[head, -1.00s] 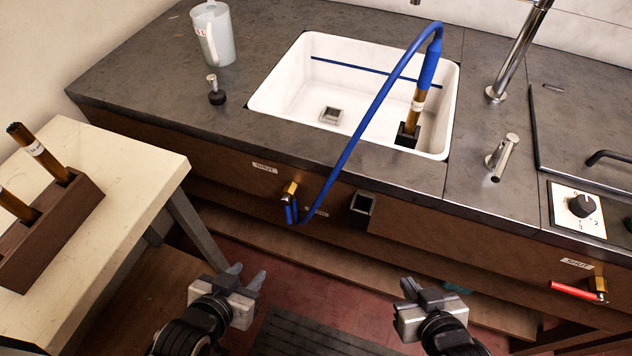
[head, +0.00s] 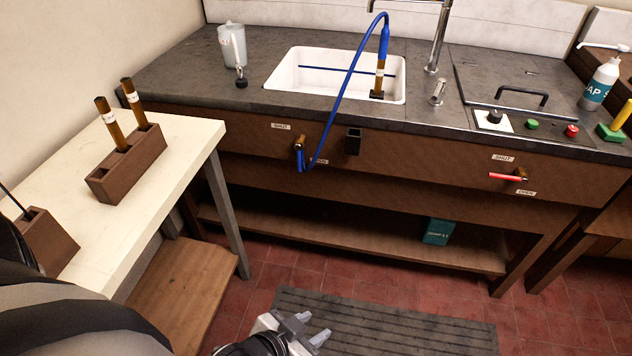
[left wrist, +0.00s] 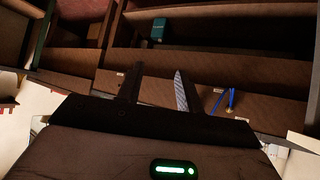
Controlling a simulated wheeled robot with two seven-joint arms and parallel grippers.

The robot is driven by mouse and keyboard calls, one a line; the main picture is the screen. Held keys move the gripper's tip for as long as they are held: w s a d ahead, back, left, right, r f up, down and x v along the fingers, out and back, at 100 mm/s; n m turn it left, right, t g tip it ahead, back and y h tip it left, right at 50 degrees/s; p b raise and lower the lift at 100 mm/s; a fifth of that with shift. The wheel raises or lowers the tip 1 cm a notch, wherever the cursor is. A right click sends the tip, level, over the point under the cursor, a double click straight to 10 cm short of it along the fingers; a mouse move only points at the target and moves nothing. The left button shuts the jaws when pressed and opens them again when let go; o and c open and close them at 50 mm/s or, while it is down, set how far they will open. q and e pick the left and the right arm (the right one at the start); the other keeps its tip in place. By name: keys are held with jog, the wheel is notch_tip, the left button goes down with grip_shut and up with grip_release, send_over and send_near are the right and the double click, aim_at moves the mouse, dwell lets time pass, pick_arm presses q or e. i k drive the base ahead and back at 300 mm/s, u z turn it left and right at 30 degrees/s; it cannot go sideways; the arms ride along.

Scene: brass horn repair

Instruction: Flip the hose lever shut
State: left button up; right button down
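The hose valve (head: 300,143) is a small brass fitting on the brown front of the sink counter, below the sink. A blue lever (head: 301,160) hangs down from it, close beside the lower end of the blue hose (head: 341,105), so the two are hard to tell apart. A SHUT label (head: 281,126) is above left; another label (head: 320,161) is lower right, partly covered by the hose. The blue parts also show in the left wrist view (left wrist: 231,99). My left gripper (head: 314,327) is open and empty, low and well short of the valve; its fingers (left wrist: 158,75) stand apart. My right gripper is out of view.
A red lever (head: 504,176) on another brass valve is at the right. A dark square holder (head: 353,141) sits just right of the hose valve. A pale table (head: 190,150) with a rack (head: 128,165) stands left. Floor with a grey mat (head: 400,315) is open before the counter.

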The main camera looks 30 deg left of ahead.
aim_at(298, 145)
jog(key=u, duration=0.7)
jog(key=i, duration=0.65)
jog(key=u, duration=0.7)
jog(key=i, duration=0.8)
jog(key=u, duration=0.45)
jog(key=k, duration=1.7)
jog(key=z, duration=0.15)
